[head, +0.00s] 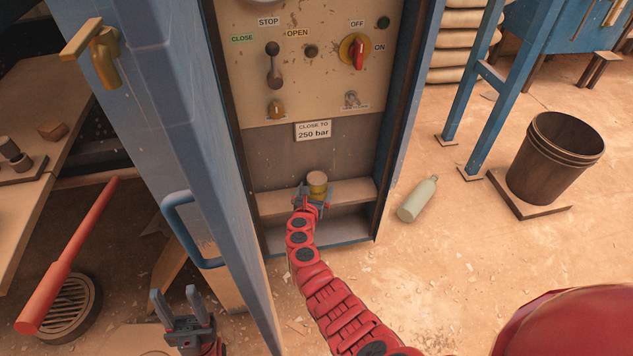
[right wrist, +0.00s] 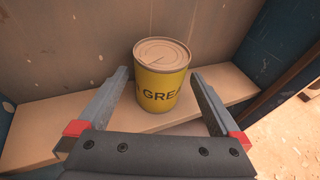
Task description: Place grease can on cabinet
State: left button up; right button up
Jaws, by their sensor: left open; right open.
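The grease can (right wrist: 162,88) is yellow with a pale lid and dark lettering, and it stands upright on a wooden shelf (right wrist: 35,138) in the right wrist view. In the head view the can (head: 317,183) stands on the same shelf (head: 352,191) low inside the open blue cabinet (head: 388,120). My right gripper (right wrist: 160,105) is open, with its fingers on either side of the can and a visible gap to each side. It also shows in the head view (head: 309,198). My left gripper (head: 180,303) is open and empty at the bottom left, outside the cabinet door.
The blue cabinet door (head: 160,110) with its handle (head: 185,228) stands open between my two grippers. A control panel (head: 315,60) is above the shelf. A pale bottle (head: 418,199) lies on the floor, and a dark bucket (head: 553,160) stands at the right.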

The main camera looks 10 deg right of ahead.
jog(key=p+v, duration=0.4)
jog(key=v, duration=0.5)
jog(key=shift+s, duration=0.2)
jog(key=shift+r, duration=0.15)
